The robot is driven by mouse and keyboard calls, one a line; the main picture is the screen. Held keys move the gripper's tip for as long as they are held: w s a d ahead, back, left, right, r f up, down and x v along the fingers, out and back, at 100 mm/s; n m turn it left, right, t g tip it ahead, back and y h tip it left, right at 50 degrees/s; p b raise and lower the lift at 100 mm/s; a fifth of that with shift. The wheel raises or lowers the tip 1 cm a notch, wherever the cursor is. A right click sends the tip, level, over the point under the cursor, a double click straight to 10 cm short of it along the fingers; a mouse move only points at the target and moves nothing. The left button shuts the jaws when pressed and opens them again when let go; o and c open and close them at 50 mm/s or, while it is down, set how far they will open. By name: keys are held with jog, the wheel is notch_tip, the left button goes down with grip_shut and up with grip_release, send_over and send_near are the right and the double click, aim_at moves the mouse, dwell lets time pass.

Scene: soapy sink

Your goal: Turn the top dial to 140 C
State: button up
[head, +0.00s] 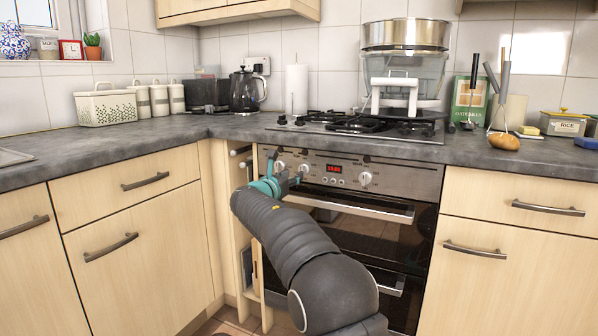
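The oven's steel control panel (400,178) faces me below the hob. A round dial (366,178) stands right of the red-lit display (334,168). Two more dials, one further left (279,166) and one nearer the display (303,169), sit left of it. Their markings are too small to read, and I cannot tell which one is the top dial. My gripper (283,172), behind its teal section, is at the panel's left end, close to the left dials. I cannot tell whether it touches a dial. Its fingers are small and partly hidden, so their opening is unclear.
Two oven doors with handles lie below the panel; my arm covers part of them. The upper handle (360,210) sticks out. A steamer pot (405,65) stands on the hob (360,124). A kettle (244,92) stands on the counter to the left.

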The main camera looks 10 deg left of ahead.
aim_at(301, 170)
jog(key=shift+p+x, duration=0.5)
jog(key=shift+x, duration=2.2)
grip_shut()
